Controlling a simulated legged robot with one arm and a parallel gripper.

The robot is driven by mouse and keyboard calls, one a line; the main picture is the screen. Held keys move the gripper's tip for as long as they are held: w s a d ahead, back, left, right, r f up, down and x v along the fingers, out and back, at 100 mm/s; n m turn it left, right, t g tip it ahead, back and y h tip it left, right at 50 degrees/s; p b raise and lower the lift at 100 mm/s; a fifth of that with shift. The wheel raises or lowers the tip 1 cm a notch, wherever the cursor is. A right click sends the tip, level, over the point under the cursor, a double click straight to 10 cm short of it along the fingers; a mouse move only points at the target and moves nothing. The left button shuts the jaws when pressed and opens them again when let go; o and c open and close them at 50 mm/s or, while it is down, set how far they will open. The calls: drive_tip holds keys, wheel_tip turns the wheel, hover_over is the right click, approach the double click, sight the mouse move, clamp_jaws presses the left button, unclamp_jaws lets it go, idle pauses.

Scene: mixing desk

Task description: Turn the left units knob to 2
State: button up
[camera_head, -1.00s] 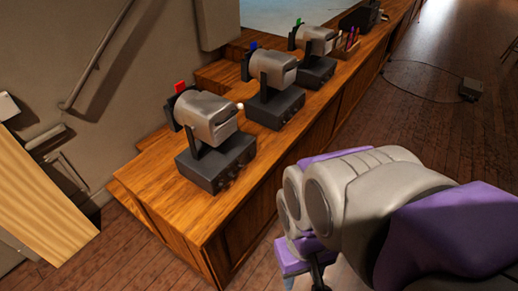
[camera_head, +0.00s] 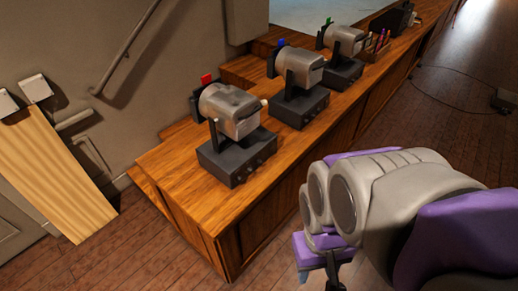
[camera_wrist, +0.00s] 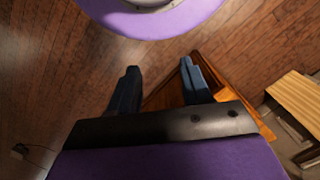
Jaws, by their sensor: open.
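The left unit (camera_head: 230,112) is a grey projector-like head with a red tab, on a dark box base (camera_head: 237,160) near the desk's left end. Small dark knobs (camera_head: 251,166) sit on the base's front face; their settings are too small to read. My gripper hangs low at the picture's bottom, right of the desk end and apart from the knobs. In the wrist view my gripper (camera_wrist: 158,68) is open, with two dark blue fingers apart and nothing between them. It points at the floor and desk edge; no knob shows there.
The wooden desk (camera_head: 205,220) runs back to the right. It bears a middle unit with a blue tab (camera_head: 296,85) and a far unit with a green tab (camera_head: 343,50). A pale wooden board (camera_head: 55,180) stands at left.

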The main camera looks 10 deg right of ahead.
drive_tip(key=w+d+f+n+t+h+b, duration=0.1)
drive_tip(key=w+d+f+t, duration=0.45)
drive_tip(key=w, duration=0.85)
drive_tip(key=w+d+f+n+t+h, duration=0.1)
drive_tip(key=w+d+f, duration=0.1)
drive_tip(key=w+d, duration=0.9)
drive_tip(key=w+d+f+n+t+h+b, duration=0.1)
drive_tip(key=w+d+f+t, duration=0.3)
drive_tip(key=w, duration=1.2)
drive_tip(key=w+d+f+n+y, duration=0.2)
drive_tip(key=w+f, duration=0.4)
drive_tip(key=n+t+y+b, duration=0.2)
drive_tip(key=n+t+y, duration=0.25)
drive_tip(key=y, duration=0.85)
approach(260, 162)
drive_tip(key=b+x, duration=0.1)
drive_tip(key=x, duration=0.1)
drive_tip(key=b+x, duration=0.1)
drive_tip(key=x, duration=0.2)
drive_tip(key=f+b+x, duration=0.1)
drive_tip(key=x, duration=0.1)
drive_tip(key=shift+w+d, duration=0.1)
drive_tip(key=shift+w, duration=0.4)
clamp_jaws()
